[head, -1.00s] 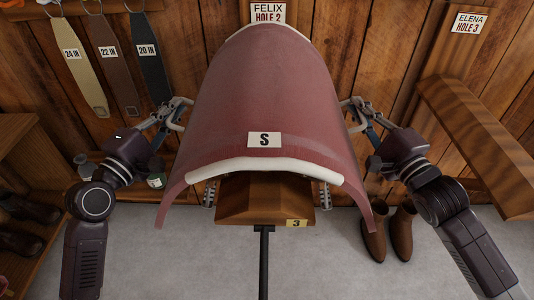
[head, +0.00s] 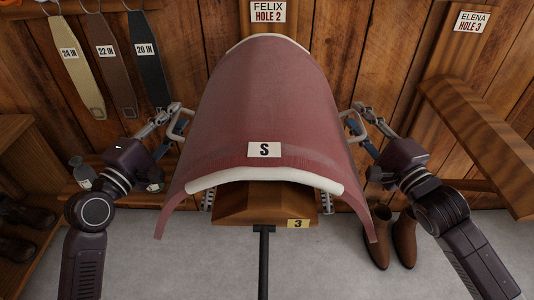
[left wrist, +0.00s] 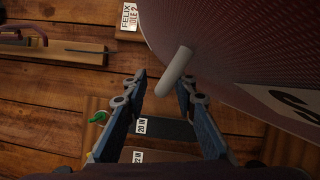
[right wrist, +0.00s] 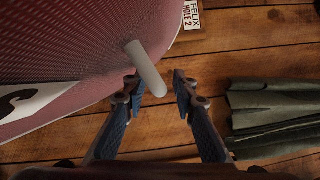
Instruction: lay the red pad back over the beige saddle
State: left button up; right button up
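The red pad (head: 265,105), marked S, is draped as an arch above the wooden stand (head: 238,212). Cream bands show along its near and far edges; I cannot tell whether they belong to the pad or the beige saddle, which is otherwise hidden. Pale handles stick out at the pad's sides. My left gripper (head: 177,113) is open at the left handle (left wrist: 175,72), which shows between its parted fingers in the left wrist view. My right gripper (head: 355,113) is open at the right handle (right wrist: 146,68), also between parted fingers in the right wrist view.
Brown boots (head: 404,238) stand on the floor at right, below a wooden rack (head: 480,145). Girths (head: 77,65) hang on the back wall at left. A shelf with dark boots (head: 15,240) is at far left. The floor in front is clear.

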pick_arm(q)
jog(key=shift+s+a+f, duration=0.1)
jog(key=shift+s+a, duration=0.15)
jog(key=shift+s, duration=0.2)
jog(key=r+v, duration=0.1)
jog(key=v, duration=0.9)
jog(key=shift+s+f, duration=0.4)
jog(key=shift+f, duration=0.05)
pick_arm(e)
jog(key=v, duration=1.2)
pick_arm(q)
jog(key=shift+a, duration=0.15)
